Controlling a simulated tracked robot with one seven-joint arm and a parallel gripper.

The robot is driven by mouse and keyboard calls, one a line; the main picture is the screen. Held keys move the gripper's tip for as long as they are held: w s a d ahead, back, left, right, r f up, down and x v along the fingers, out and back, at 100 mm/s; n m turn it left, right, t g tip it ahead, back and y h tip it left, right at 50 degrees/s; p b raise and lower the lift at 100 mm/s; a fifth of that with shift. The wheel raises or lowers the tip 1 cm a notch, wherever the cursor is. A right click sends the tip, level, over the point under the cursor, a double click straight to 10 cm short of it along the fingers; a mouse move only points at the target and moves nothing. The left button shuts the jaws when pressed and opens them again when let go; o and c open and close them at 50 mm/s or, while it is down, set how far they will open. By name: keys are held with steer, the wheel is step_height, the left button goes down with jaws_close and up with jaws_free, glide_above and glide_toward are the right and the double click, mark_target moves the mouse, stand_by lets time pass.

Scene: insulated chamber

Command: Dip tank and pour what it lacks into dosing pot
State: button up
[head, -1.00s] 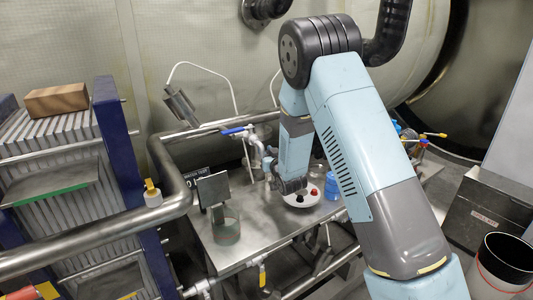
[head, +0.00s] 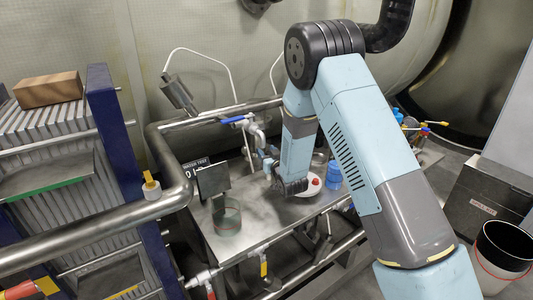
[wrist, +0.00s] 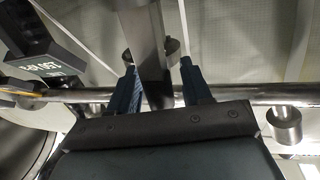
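My gripper (wrist: 160,85) has its two dark blue fingers apart in the wrist view. A grey metal strip (wrist: 150,60) passes between them, with a gap on its right side, so it does not look clamped. In the head view my wrist hides most of the fingers, at the back of the steel bench (head: 255,225). A white dish with a red knob (head: 312,187) is partly hidden by my wrist. I cannot tell which vessel is the dosing pot.
A blue bottle (head: 333,176) stands right of the dish. A blue-handled tap (head: 237,119) and pipe rails edge the bench. A metal cylinder (head: 178,95) hangs on a cable.

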steer(key=v, duration=1.3)
steer(key=shift+s+d, duration=0.25)
steer(key=shift+s, duration=0.05)
steer(key=shift+f, duration=0.1)
steer(key=shift+c, duration=0.4)
